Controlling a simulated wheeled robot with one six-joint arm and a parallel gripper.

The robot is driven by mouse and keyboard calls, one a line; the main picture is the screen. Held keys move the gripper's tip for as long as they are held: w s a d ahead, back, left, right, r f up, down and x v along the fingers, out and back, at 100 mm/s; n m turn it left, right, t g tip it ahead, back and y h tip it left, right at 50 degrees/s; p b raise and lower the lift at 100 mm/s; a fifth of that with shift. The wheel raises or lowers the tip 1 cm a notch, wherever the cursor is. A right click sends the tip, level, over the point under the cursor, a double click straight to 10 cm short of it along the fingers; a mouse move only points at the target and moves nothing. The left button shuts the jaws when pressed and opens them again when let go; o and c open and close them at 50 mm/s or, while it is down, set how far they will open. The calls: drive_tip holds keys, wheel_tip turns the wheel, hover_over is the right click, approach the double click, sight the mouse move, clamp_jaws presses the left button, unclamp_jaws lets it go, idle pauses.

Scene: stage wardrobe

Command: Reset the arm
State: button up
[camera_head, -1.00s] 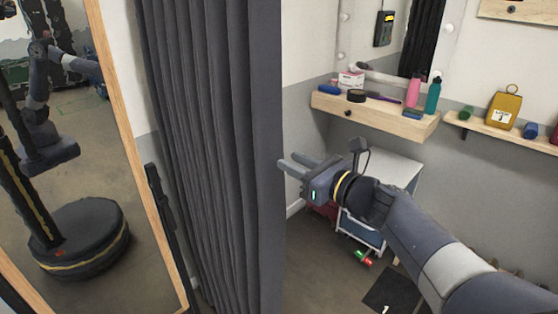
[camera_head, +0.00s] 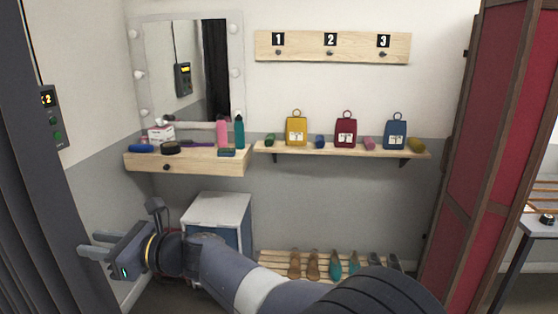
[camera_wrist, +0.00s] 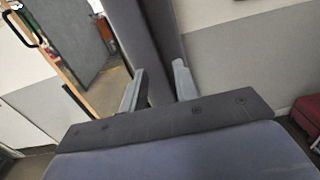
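My gripper (camera_head: 92,246) is at the lower left of the head view, at the end of my arm, and its fingers point left towards the grey curtain (camera_head: 30,200). The two fingers stand apart with nothing held between them. In the wrist view, the gripper (camera_wrist: 157,88) also shows its fingers spread, with the curtain behind the gap. I cannot tell how close the fingertips are to the curtain.
A drawer shelf (camera_head: 200,160) with bottles is under the mirror. A wall shelf (camera_head: 340,149) holds tagged pouches. A white cabinet (camera_head: 219,208) and a shoe rack (camera_head: 280,262) stand low behind my arm. A red folding screen (camera_head: 470,170) is at right.

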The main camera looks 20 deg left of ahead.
sight(81, 242)
drive_tip(key=p+x, duration=0.1)
drive_tip(key=x, duration=0.5)
drive_tip(key=shift+a, duration=0.1)
drive_tip(key=shift+v, duration=0.8)
drive_tip(key=shift+s+a, duration=0.1)
